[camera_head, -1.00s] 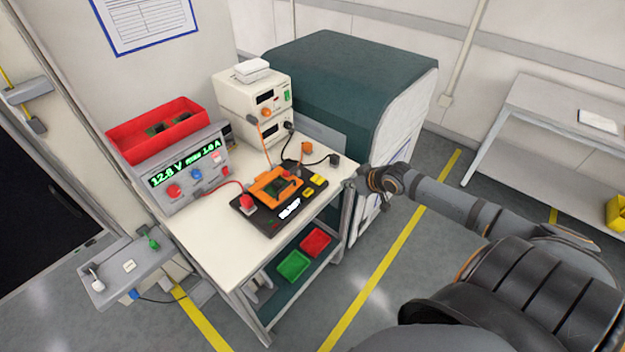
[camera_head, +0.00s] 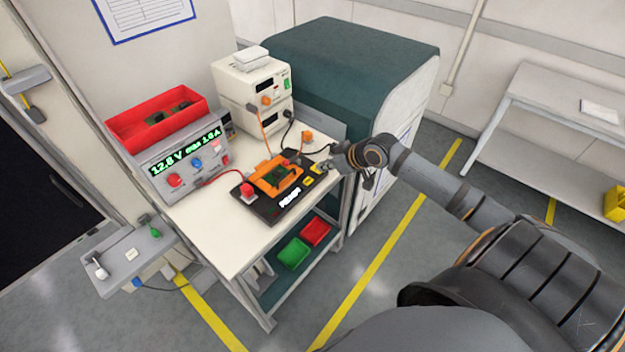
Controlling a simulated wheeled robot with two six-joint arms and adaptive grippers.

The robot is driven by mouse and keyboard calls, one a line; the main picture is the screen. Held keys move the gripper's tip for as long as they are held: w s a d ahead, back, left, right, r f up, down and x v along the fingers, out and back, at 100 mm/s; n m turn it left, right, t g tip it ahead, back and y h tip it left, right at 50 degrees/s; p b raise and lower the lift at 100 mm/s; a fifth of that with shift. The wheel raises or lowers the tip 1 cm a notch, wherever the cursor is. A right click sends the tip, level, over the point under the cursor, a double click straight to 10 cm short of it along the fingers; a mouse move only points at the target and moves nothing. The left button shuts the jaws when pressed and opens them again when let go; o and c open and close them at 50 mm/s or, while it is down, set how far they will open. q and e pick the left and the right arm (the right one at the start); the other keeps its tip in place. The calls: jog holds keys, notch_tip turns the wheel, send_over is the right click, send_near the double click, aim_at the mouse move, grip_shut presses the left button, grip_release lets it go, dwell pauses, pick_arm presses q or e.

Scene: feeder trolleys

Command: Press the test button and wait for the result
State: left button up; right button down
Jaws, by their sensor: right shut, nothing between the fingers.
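A black test fixture (camera_head: 268,213) lies on the white trolley top, with an orange frame (camera_head: 276,177) around a green circuit board (camera_head: 281,176). Small white lettering, too small to read surely, glows on its front part. Yellow buttons (camera_head: 307,181) sit on its right side; which one is the test button I cannot tell. My right gripper (camera_head: 331,166) is shut and empty, at the fixture's right edge beside the far yellow button (camera_head: 318,169). Whether it touches that button I cannot tell. My left gripper is out of view.
A power supply (camera_head: 187,168) with a lit green display stands left of the fixture, under a red bin (camera_head: 157,118). Beige instruments (camera_head: 251,84) stand behind. Cables run to the fixture. A green cabinet (camera_head: 345,65) is behind right. Green (camera_head: 293,253) and red trays sit below.

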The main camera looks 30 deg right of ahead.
aim_at(305, 179)
jog(key=x, duration=0.6)
jog(key=shift+w+a+p, duration=0.15)
jog(key=shift+p, duration=0.15)
notch_tip(305, 179, down, 4)
jog(key=shift+w+r+p, duration=0.15)
jog(key=shift+r+p, duration=0.05)
jog(key=shift+p, duration=0.25)
jog(key=shift+f, duration=0.45)
